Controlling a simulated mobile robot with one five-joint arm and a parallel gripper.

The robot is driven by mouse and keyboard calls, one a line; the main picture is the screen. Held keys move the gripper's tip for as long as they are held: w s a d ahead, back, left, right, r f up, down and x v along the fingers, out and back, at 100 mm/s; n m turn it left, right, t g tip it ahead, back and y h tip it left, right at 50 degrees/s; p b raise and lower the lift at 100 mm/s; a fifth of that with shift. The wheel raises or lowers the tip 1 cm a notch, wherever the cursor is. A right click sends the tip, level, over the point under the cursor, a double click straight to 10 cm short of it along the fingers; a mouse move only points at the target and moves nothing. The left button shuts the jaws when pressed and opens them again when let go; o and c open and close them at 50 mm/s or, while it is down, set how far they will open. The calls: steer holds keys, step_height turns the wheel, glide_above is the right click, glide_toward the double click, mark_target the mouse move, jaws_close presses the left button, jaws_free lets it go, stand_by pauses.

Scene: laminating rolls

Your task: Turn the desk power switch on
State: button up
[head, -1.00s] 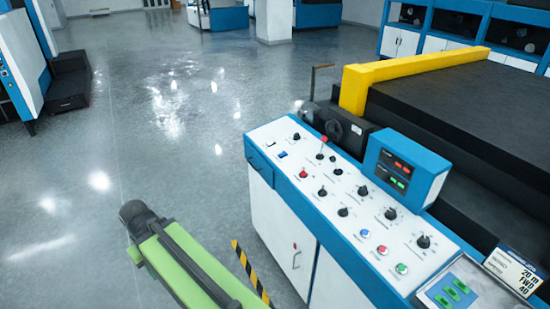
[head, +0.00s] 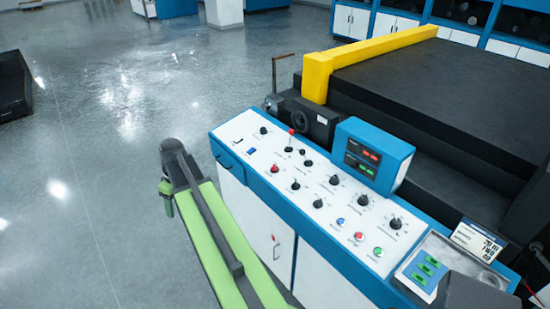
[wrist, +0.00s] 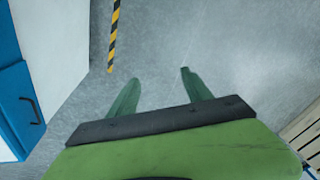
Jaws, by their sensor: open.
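The desk's control panel (head: 330,190) has a white sloped top in a blue frame, with several black knobs, a red-tipped lever (head: 291,140) and coloured push buttons. A small blue switch (head: 252,150) sits near its far left end, beside a small black fitting (head: 238,141). I cannot tell which control is the power switch, or its state. My green arm lies left of the desk in the head view. My gripper (wrist: 160,90) shows in the wrist view with its two green fingers apart and empty, above bare floor. The fingers touch nothing.
The desk's blue and white side (wrist: 28,95) with a black handle stands left in the wrist view. A display box (head: 372,155) rises behind the panel. A black machine bed with a yellow bar (head: 375,48) lies beyond.

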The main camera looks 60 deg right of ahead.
steer(key=s+d+r+n+t+p, duration=0.1)
steer(key=s+d+r+p, duration=0.15)
steer(key=d, duration=0.85)
steer(key=s+d+r+p, duration=0.1)
steer(key=s+d+r, duration=0.15)
steer(key=d, duration=0.75)
step_height(320, 180, up, 5)
steer(key=n+t+p, duration=0.2)
steer(key=t+p, duration=0.1)
glide_above(274, 166)
steer(key=s+d, duration=0.1)
steer(key=s, duration=0.7)
steer(key=shift+h, duration=0.3)
steer(key=b+x, duration=1)
steer(key=x, duration=0.1)
steer(key=b+x, duration=0.5)
steer(key=x, duration=0.1)
steer(key=shift+s+d+f+b, duration=0.1)
steer(key=shift+s+f+b, duration=0.1)
steer(key=shift+f+b, duration=0.15)
steer(key=shift+w+f+b, duration=0.25)
steer(key=shift+b, duration=0.05)
steer(key=shift+r, duration=0.1)
